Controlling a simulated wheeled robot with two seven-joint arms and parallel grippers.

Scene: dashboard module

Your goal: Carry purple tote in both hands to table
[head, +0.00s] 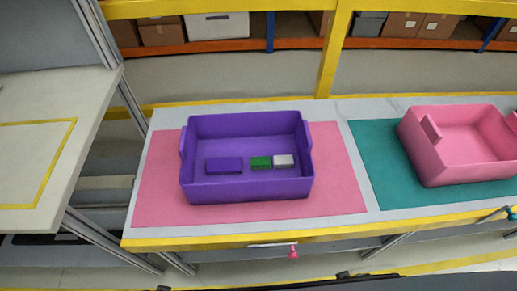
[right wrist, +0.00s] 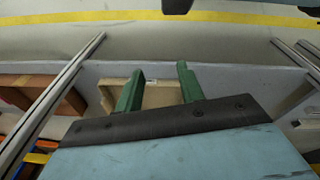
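The purple tote (head: 247,190) stands upright on a pink mat (head: 340,195) on a light grey table (head: 358,170) with a yellow front edge. It has a raised handle tab on its left and right sides. Inside lie a purple block (head: 224,165), a green block (head: 261,162) and a light grey block (head: 284,161). My right gripper (right wrist: 159,78) shows in the right wrist view with its two green fingers apart and nothing between them. It is away from the tote, which that view does not show. My left gripper is not in view.
A pink tote (head: 470,165) stands on a teal mat (head: 378,165) to the right. Another table (head: 45,155) with a yellow outline is at the left, across a gap. Shelves with boxes (head: 161,32) stand behind a yellow post (head: 334,55). A small pink fitting (head: 293,252) hangs at the front edge.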

